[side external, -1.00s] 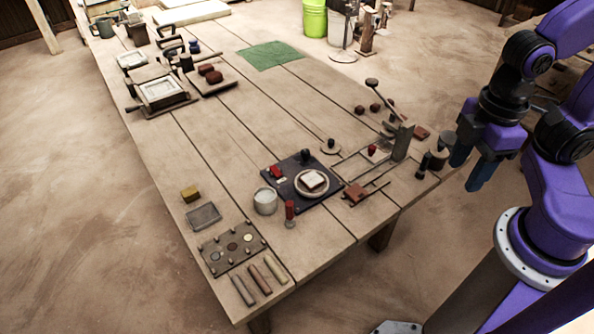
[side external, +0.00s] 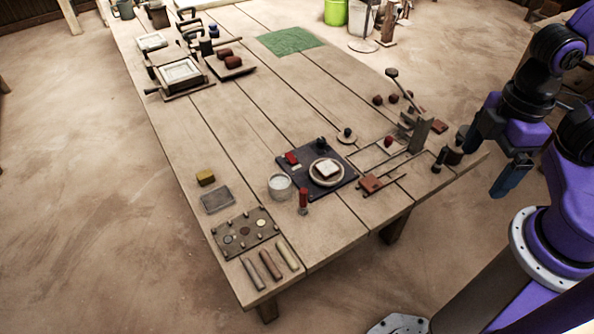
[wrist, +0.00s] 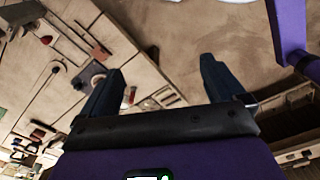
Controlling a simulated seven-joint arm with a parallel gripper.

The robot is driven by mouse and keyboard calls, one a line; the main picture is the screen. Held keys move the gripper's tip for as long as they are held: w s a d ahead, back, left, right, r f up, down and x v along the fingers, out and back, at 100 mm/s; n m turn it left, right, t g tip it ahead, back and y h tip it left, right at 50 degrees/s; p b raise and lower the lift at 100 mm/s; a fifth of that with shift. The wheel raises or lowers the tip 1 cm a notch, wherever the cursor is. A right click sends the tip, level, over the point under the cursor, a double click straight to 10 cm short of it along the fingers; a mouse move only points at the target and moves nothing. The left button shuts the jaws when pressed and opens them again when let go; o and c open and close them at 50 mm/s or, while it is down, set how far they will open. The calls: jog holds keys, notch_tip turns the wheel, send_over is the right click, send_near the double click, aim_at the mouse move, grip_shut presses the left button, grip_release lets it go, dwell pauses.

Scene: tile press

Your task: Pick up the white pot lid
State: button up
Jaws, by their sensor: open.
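A small pale round lid with a dark knob (side external: 346,139) lies on the table in the side view, just beyond the dark board's far right corner. A whitish round pot (side external: 280,187) stands at the board's left edge, apart from the lid. My gripper (side external: 489,160) is open and empty, off the table's right end and well to the right of the lid. I cannot make out the lid for sure in the wrist view.
The dark board (side external: 300,183) holds a round plate with a pale block. A wooden frame with an upright post and lever (side external: 418,135) stands between my gripper and the lid. A red-topped stamp (side external: 303,200) is in front. The table middle before the green cloth (side external: 291,42) is clear.

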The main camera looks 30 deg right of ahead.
jog(key=w+a+f+n+h, duration=0.1)
jog(key=w+a, duration=0.2)
jog(key=w, duration=1.1)
jog(key=w+a+f+n, duration=0.2)
jog(key=w, duration=1.1)
jog(key=n+h, duration=0.1)
jog(key=n, duration=0.1)
send_over(348, 130)
jog(key=f, duration=2.2)
jog(key=shift+s+a+f, duration=0.15)
jog(key=shift+a+f, duration=0.1)
jog(key=shift+a, duration=0.05)
jog(key=shift+w+d+f, duration=0.1)
jog(key=shift+d+f, duration=0.1)
jog(key=shift+f, duration=1.35)
jog(key=shift+w+d+f, duration=0.1)
jog(key=shift+d+f, duration=0.05)
jog(key=shift+f, duration=1.35)
jog(key=c, duration=1.1)
